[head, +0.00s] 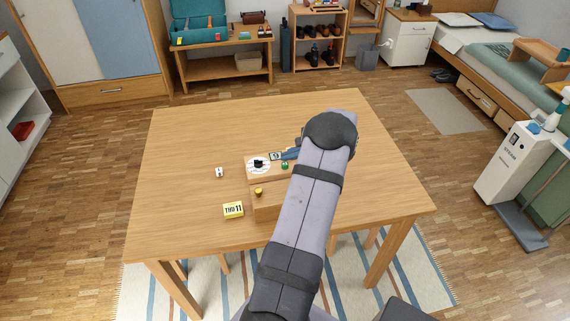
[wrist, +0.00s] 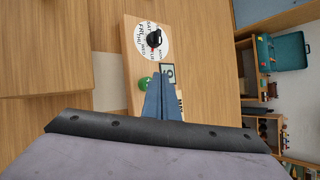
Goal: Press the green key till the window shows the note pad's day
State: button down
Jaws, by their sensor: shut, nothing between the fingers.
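A white dial (wrist: 152,52) with day names and a black knob (wrist: 154,38) is on the same panel. My gripper (wrist: 158,79), with blue fingers, is shut and empty, close beside the key; I cannot tell whether it touches.
A wooden box (head: 268,207) with a small brass-coloured knob (head: 258,191) stands in front of the panel. A small white block (head: 219,172) lies to the left. The table (head: 180,140) is otherwise mostly clear. My arm hides the area to the right of the box.

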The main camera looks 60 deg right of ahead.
aim_at(288, 169)
jog(key=shift+f, duration=0.15)
jog(key=shift+f+b, duration=0.25)
jog(key=shift+b, duration=0.15)
jog(key=shift+f+b, duration=0.65)
jog(key=shift+f, duration=0.15)
dwell(0.9)
dwell(0.4)
jog(key=shift+r+p, duration=0.8)
jog(key=shift+r, duration=0.45)
jog(key=shift+r, duration=0.1)
jog(key=shift+r+p, duration=1.65)
jog(key=shift+r, duration=0.8)
